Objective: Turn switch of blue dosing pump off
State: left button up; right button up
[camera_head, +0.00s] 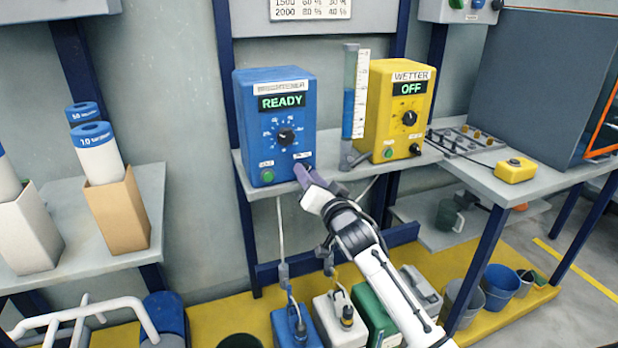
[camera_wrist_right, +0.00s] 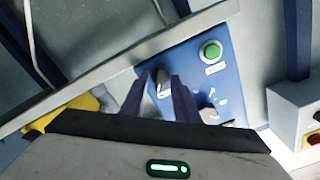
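The blue dosing pump (camera_head: 288,122) stands on the grey shelf, its display reading READY. Its front has a dark round dial (camera_head: 285,137) and a green button (camera_head: 268,176). The black switch at its lower right is mostly hidden by my gripper in the head view. In the right wrist view the switch (camera_wrist_right: 162,74) shows between my fingertips, with the green button (camera_wrist_right: 211,51) and dial (camera_wrist_right: 208,113) to its right. My right gripper (camera_head: 303,174) is at the pump's lower front, its fingers (camera_wrist_right: 160,80) apart on either side of the switch; contact cannot be told. My left gripper is not in view.
A yellow pump (camera_head: 398,105) reading OFF stands to the right, past a clear measuring tube (camera_head: 352,95) with blue liquid. The grey shelf edge (camera_head: 236,165) runs just below the blue pump. Canisters (camera_head: 345,315) stand on the yellow floor platform below.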

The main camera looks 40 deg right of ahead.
jog(key=shift+c, duration=0.3)
grip_shut()
jog(key=shift+n, duration=0.3)
jog(key=shift+a+n+p, duration=0.1)
jog(key=shift+n+p, duration=2.85)
jog(key=shift+n, duration=3.75)
